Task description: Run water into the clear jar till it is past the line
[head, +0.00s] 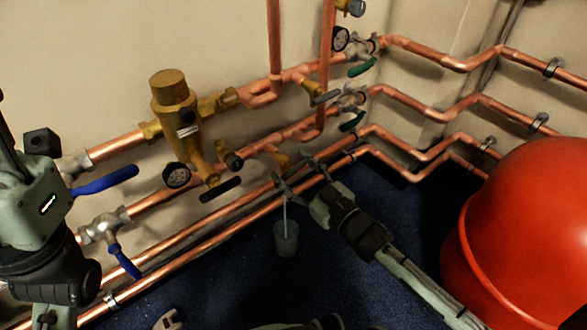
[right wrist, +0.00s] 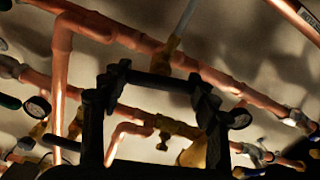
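The clear jar (head: 286,243) stands on the dark blue floor below the pipes. A thin pale stream (head: 285,216) runs down into it from above. The water level and the line are too small to make out. A brass drain valve (head: 280,157) sits above it on a lower copper pipe. My right gripper (head: 300,172) is at this valve, its fingers spread. In the right wrist view a dark bar (right wrist: 162,82) lies between the black fingers; whether they touch it is unclear. A brass outlet (right wrist: 166,53) with a pale stream shows behind. My left gripper is out of view.
A large red tank (head: 530,235) stands at the right. A brass regulator (head: 178,110), gauges (head: 176,175) and blue-handled valves (head: 105,180) line the wall. A grey wrench-like piece (head: 168,320) shows at the bottom edge.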

